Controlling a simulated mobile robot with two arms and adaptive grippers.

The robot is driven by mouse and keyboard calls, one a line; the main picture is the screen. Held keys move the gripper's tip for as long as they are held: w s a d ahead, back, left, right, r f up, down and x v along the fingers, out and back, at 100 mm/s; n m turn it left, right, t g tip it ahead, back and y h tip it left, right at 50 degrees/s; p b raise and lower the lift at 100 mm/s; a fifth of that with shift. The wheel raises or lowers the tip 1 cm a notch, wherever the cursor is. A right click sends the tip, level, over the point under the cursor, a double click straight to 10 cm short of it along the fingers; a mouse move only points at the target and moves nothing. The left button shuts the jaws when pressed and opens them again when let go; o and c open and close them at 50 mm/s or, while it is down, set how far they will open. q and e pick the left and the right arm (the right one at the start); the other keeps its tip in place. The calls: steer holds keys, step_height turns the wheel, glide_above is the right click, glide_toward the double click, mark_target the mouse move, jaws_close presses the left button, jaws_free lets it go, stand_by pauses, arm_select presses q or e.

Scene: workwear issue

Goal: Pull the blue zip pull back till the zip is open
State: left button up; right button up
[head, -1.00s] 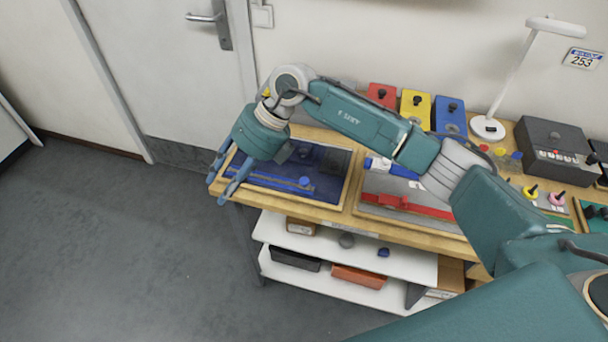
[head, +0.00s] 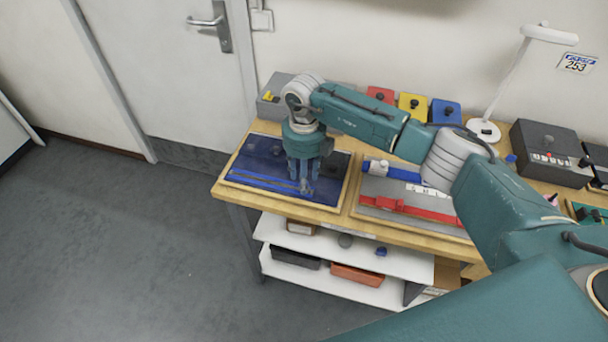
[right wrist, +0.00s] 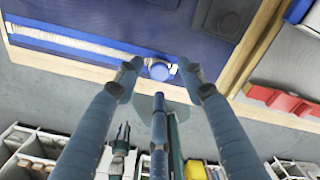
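The blue zip panel (head: 258,165) lies in a wooden frame at the left end of the bench. Its zip, a pale line with blue edging, runs along the panel's near side in the right wrist view (right wrist: 70,43). The round blue zip pull (right wrist: 160,70) sits at the zip's right end there. My right gripper (right wrist: 160,68) points down over the panel, its fingers spread, with the pull between two fingertips; I cannot tell whether they touch it. In the head view the right gripper (head: 303,188) largely hides the pull. My left gripper is not in view.
A grey panel (head: 375,203) with red and blue straps lies to the right. Red, yellow and blue (head: 446,112) boxes, a white lamp (head: 484,130) and a dark box (head: 550,150) stand behind. A shelf (head: 400,266) sits below. Floor at left is clear.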

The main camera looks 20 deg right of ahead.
steer(key=shift+f, duration=0.65)
jaws_close()
steer(key=shift+a, duration=0.1)
